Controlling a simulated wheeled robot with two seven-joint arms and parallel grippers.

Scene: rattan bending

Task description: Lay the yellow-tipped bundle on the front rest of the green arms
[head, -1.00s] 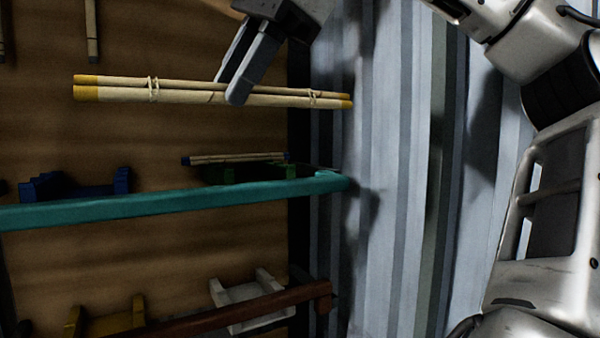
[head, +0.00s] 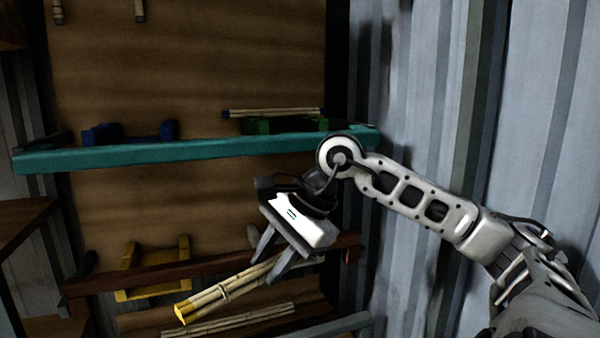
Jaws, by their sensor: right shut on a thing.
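My right gripper (head: 262,274) is shut on the yellow-tipped bundle (head: 213,298) of pale rods tied with cord. It holds the bundle tilted, its visible yellow end low and to the left, in front of the lower brown bar. The green arms (head: 262,127) stand on the teal shelf bar, higher up and to the right. A thin bundle with dark ends (head: 272,113) lies across their upper, rear part. The front rest of the green arms is hard to make out. My left gripper is not in view.
Blue arms (head: 128,133) stand at the left of the teal bar (head: 150,155). Yellow arms (head: 152,270) stand on the brown bar (head: 110,284). Another rod bundle (head: 230,318) lies lower down. A corrugated metal wall (head: 420,90) bounds the right side.

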